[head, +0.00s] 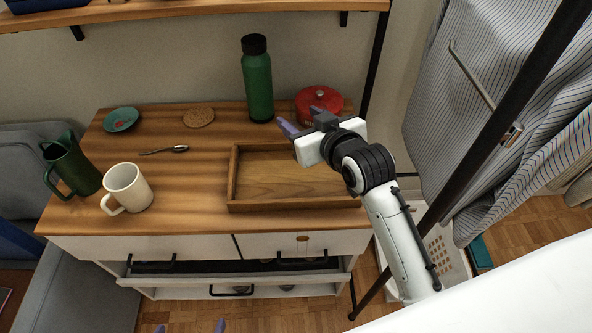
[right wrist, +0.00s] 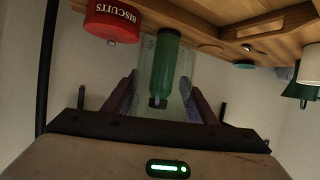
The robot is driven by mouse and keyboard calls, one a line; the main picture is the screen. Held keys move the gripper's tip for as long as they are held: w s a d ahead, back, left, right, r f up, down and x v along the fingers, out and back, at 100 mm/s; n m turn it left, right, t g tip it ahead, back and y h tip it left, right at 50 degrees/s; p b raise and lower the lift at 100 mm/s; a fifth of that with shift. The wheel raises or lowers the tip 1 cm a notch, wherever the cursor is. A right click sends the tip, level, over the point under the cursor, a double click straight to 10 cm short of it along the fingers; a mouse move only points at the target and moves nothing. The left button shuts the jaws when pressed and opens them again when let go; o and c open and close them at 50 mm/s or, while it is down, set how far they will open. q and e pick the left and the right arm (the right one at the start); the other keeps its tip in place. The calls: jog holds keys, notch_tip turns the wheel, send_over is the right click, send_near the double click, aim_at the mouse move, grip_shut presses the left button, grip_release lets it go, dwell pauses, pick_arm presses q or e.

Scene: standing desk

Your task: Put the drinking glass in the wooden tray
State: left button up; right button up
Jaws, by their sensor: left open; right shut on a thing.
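The drinking glass (right wrist: 147,78) is clear and shows in the right wrist view between my right gripper's fingers (right wrist: 160,100), with the green bottle seen through it. In the head view I cannot make out the glass clearly. My right gripper (head: 302,121) is shut on the glass, above the back right part of the wooden tray (head: 290,206). The tray is rectangular, with low walls, on the right of the desk top; the visible part of its floor is bare. My left gripper (head: 190,327) is open at the bottom edge of the head view, only its fingertips showing, low in front of the desk.
A green bottle (head: 257,85) and a red biscuit tin (head: 322,101) stand behind the tray. A cork coaster (head: 199,117), teal dish (head: 121,120), spoon (head: 165,150), white mug (head: 128,186) and green jug (head: 72,165) are further left. A dark post (head: 480,150) stands at right.

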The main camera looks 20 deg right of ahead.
notch_tip(320, 180, down, 10)
jog(key=shift+r+b, duration=0.25)
jog(key=shift+b, duration=0.2)
jog(key=shift+f, duration=0.1)
jog(key=o, duration=1.3)
jog(key=shift+f, duration=0.1)
jog(key=shift+c, duration=0.2)
jog(key=shift+s+r, duration=0.15)
jog(key=shift+r, duration=0.1)
jog(key=v, duration=1.1)
jog(key=shift+s+r+p, duration=0.15)
jog(key=shift+s+p, duration=0.15)
jog(key=shift+d, duration=0.15)
